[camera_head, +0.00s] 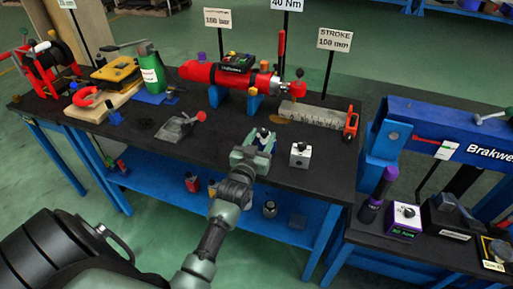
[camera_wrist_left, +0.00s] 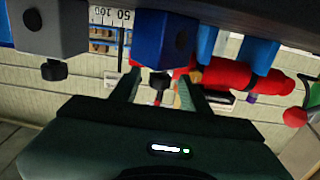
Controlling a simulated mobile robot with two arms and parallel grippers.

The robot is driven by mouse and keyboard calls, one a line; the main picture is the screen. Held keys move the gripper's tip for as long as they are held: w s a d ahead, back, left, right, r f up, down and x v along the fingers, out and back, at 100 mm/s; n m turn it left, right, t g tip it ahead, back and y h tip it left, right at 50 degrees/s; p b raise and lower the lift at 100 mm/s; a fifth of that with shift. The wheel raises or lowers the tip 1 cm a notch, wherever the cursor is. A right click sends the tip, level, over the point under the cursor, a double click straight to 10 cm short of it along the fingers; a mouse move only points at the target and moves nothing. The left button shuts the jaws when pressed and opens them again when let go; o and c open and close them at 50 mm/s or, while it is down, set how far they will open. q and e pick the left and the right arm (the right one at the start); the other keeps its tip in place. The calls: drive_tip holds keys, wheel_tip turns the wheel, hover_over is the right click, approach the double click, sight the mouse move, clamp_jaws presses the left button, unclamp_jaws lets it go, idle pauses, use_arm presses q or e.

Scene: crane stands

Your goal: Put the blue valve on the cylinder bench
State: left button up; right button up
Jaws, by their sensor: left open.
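The blue valve (camera_wrist_left: 165,38) is a dark blue block with a dark knob. In the wrist view, which shows the bench upside down, it is just beyond my left gripper (camera_wrist_left: 157,88), whose fingers are apart with the knob showing between them. In the head view my left gripper (camera_head: 260,143) is open over the front part of the cylinder bench (camera_head: 225,160), a black-topped table with blue legs. The gripper mostly hides the blue valve there. The valve appears to stand on the bench top. My right gripper is not in view.
A red cylinder (camera_head: 230,78) on blue blocks and a ruler gauge (camera_head: 312,115) lie behind. A blue press (camera_head: 440,135) stands at right.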

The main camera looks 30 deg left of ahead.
use_arm(q)
drive_tip(key=v, duration=1.1)
drive_tip(key=shift+s+b, duration=0.15)
drive_tip(key=shift+b, duration=0.15)
drive_tip(key=shift+a, duration=0.15)
